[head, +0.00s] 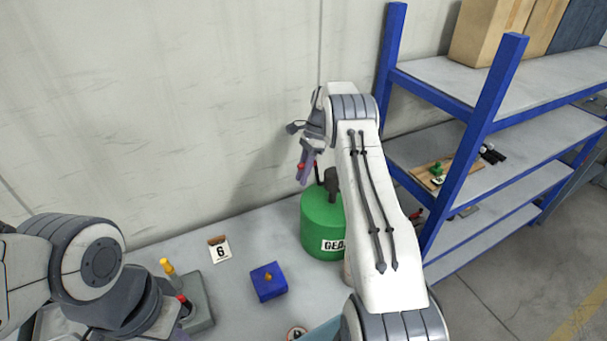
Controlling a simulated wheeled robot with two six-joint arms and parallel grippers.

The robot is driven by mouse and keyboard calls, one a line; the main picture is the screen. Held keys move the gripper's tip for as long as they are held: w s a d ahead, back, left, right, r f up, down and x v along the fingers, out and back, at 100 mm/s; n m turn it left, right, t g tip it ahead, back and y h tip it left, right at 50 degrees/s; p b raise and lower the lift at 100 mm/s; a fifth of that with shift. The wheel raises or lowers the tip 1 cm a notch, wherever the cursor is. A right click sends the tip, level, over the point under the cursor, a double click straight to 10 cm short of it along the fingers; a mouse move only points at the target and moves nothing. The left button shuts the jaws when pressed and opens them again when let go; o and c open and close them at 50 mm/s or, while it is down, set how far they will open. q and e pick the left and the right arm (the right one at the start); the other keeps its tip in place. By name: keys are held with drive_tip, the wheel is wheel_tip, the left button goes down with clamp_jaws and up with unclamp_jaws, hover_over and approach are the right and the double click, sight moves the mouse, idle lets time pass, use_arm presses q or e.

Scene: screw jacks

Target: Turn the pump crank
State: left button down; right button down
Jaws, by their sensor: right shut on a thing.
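A green drum (322,226) with a white label that begins "GEA" stands on the bench against the wall. A dark pump fitting (332,181) rises from its top, partly behind my right arm. My right gripper (306,172) points down beside the fitting, above the drum's left rim. It is shut on the pump crank, whose grip is mostly hidden between the fingers. Red bits show at the fingers. My left arm is at the lower left; its gripper (186,326) is only partly seen, and its opening is hidden.
A grey block (200,309) with a yellow knob and a red knob stands near my left gripper. A blue block (268,282) and a card marked 6 (219,249) lie on the bench (240,318). A blue-framed shelf (470,135) stands at the right.

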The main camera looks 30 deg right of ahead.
sight(303, 165)
drive_tip(key=shift+w+f+g, duration=0.1)
drive_tip(key=shift+f+g, duration=0.1)
drive_tip(key=shift+g, duration=0.2)
idle(0.4)
drive_tip(key=c, duration=0.7)
unclamp_jaws()
drive_tip(key=shift+c, duration=0.2)
drive_tip(key=shift+r, duration=0.1)
wheel_tip(303, 165, up, 4)
drive_tip(key=b, duration=0.3)
drive_tip(key=shift+d+b, duration=0.15)
drive_tip(key=shift+b, duration=0.15)
drive_tip(key=s+d+r+b, duration=0.5)
drive_tip(key=s+d+r, duration=0.1)
drive_tip(key=s, duration=0.3)
drive_tip(key=shift+s+d+r, duration=0.2)
drive_tip(key=shift+s+r, duration=0.05)
drive_tip(key=shift+r, duration=0.2)
